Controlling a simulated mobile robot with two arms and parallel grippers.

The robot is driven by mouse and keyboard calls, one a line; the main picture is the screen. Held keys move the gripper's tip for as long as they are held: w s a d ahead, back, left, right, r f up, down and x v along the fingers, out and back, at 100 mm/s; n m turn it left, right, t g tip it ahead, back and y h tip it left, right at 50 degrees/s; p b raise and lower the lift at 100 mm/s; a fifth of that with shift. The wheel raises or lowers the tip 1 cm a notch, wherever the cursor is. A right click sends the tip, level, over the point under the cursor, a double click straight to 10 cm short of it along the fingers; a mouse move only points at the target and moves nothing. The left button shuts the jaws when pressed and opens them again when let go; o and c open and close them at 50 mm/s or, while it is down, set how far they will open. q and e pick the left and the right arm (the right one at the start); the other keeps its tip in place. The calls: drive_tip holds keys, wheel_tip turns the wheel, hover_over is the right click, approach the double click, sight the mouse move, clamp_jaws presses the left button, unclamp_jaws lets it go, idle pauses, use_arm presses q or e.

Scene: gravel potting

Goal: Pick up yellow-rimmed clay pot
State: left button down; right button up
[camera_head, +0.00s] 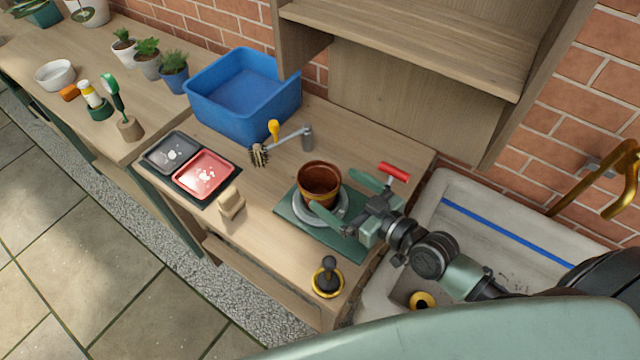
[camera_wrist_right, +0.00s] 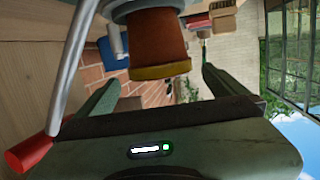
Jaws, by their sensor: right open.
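The clay pot (camera_head: 318,180) stands upright on a grey round plate (camera_head: 342,218) on a green mat (camera_head: 293,208). In the right wrist view the pot (camera_wrist_right: 157,42) appears inverted, with a yellow band at its rim. My right gripper (camera_head: 340,192) is open at the pot's right side, one finger behind it and one in front. In the right wrist view the fingers lie on either side of the rim, with visible gaps to the pot. My left gripper is not in view.
A red-handled lever (camera_head: 394,171) stands close behind my right gripper. A blue bin (camera_head: 243,95), red tray (camera_head: 204,173), wooden block (camera_head: 231,204) and black-knobbed tool (camera_head: 327,278) surround the mat. A sink (camera_head: 490,215) lies right.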

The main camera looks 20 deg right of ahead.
sight(306, 168)
drive_tip(key=shift+x, duration=0.95)
drive_tip(key=p+x, duration=0.1)
drive_tip(key=x, duration=0.3)
drive_tip(key=shift+w+a+r+p, duration=0.1)
drive_tip(key=shift+w+r+p, duration=0.1)
drive_tip(key=shift+w+p, duration=0.15)
drive_tip(key=shift+w+a+f, duration=0.1)
drive_tip(key=c, duration=1.3)
drive_tip(key=shift+c, duration=1.4)
